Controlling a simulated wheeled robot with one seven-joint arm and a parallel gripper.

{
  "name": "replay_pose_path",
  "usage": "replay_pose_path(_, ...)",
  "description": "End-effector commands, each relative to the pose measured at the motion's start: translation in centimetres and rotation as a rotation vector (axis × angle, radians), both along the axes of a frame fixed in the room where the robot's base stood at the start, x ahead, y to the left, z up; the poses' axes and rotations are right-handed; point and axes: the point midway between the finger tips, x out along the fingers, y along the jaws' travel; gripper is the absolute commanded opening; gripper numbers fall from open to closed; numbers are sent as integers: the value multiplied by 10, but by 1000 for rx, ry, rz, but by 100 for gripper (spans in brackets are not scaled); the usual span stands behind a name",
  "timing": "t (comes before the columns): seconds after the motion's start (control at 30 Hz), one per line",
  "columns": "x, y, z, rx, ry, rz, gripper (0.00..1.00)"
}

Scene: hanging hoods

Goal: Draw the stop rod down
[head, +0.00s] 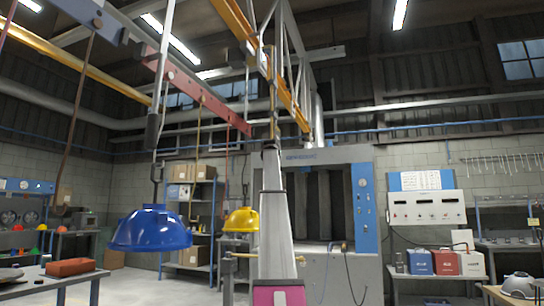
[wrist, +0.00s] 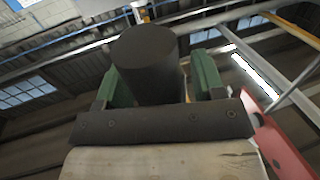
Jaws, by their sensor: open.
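In the wrist view, my gripper (wrist: 154,72) has its two green fingers apart. A dark round grip (wrist: 148,55) stands between them, and I cannot tell whether either finger touches it. It looks like the end of a rod, but the rod itself does not show clearly. In the head view, my upright arm (head: 272,215) fills the middle, and the fingers cannot be made out there.
A blue hood (head: 151,230) hangs at the left and a yellow hood (head: 241,221) hangs just left of my arm. A red beam (head: 195,85) runs overhead and shows close at the right in the wrist view (wrist: 277,148). Benches stand on both sides.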

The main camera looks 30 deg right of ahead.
Motion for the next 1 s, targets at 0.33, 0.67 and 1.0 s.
replay_pose_path(0.33,0,0,0,0,0,0,0)
replay_pose_path(0.67,-2,1,-46,1,2,0,0)
replay_pose_path(1.0,0,0,-66,2,3,0,0)
